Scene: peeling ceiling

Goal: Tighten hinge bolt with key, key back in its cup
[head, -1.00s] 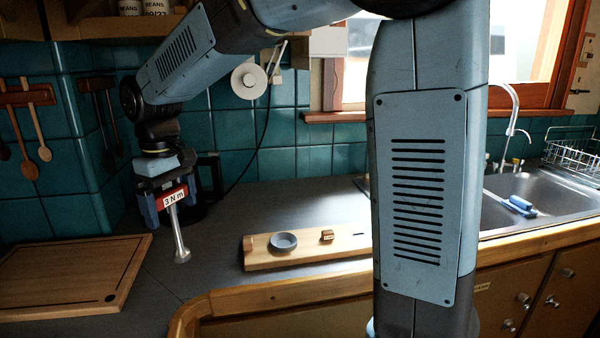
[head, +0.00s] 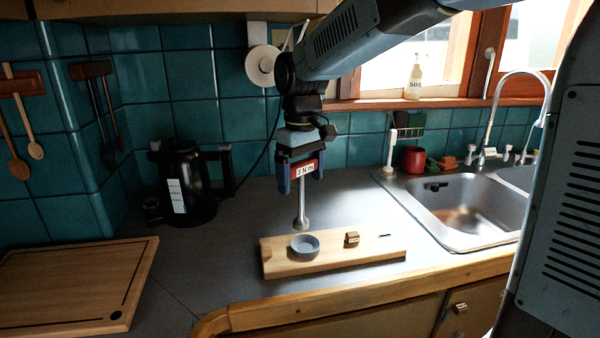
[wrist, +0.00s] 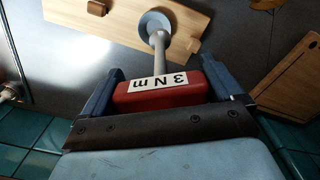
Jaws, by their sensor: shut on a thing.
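My gripper (head: 302,168) is shut on the key's red handle (head: 307,171), which has a white "3 N m" label. The key's metal shaft (head: 301,205) points down, with a wider end. In the head view that end shows just behind and above the grey round cup (head: 305,246) on a wooden board (head: 280,267). In the wrist view the shaft (wrist: 160,45) overlaps the cup (wrist: 152,18); I cannot tell whether they touch. A small brown block (head: 352,239) with a label sits right of the cup, and a thin dark mark lies further right. I cannot make out a hinge bolt.
A black kettle (head: 183,180) stands at the back left. A cutting board (head: 70,285) lies at the front left. The sink (head: 465,208) is at the right, with a red mug (head: 414,159) behind it. The grey counter between kettle and board is clear.

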